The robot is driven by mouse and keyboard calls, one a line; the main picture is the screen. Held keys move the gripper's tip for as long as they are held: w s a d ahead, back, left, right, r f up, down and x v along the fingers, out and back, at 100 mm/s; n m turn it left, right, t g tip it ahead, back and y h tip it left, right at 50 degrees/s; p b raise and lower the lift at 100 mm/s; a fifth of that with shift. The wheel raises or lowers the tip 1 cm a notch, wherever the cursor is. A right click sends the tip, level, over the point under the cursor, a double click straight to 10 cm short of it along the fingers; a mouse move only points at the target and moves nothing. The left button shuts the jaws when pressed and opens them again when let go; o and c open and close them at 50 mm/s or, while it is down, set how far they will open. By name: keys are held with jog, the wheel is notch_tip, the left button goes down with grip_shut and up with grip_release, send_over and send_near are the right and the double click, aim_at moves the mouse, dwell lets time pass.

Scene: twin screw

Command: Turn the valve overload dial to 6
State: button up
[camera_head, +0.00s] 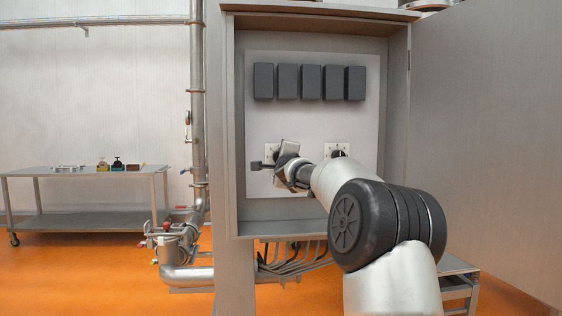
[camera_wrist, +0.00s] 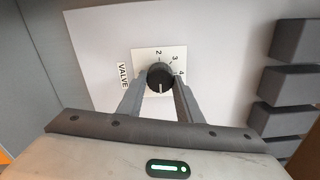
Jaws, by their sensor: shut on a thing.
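The valve overload dial is a round black knob (camera_wrist: 160,76) on a white square plate (camera_wrist: 143,56), with a "VALVE" label beside it in the wrist view. The numbers 2, 3 and 4 show around its edge; the rest are hidden. A white mark on the knob points toward the bottom of that picture. My gripper (camera_wrist: 158,88) has one finger on each side of the knob and is shut on it. In the head view my gripper (camera_head: 280,163) is at the left plate (camera_head: 271,148), covering most of it.
A second dial (camera_head: 337,151) sits to the right, partly behind my arm. Several dark blocks (camera_head: 311,82) line the panel above. The cabinet (camera_head: 231,130) has side walls around the panel, and its door (camera_head: 480,140) stands open at right. A steel cart (camera_head: 85,172) stands far left.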

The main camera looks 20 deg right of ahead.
jog(key=o, duration=1)
jog(key=shift+o, duration=0.2)
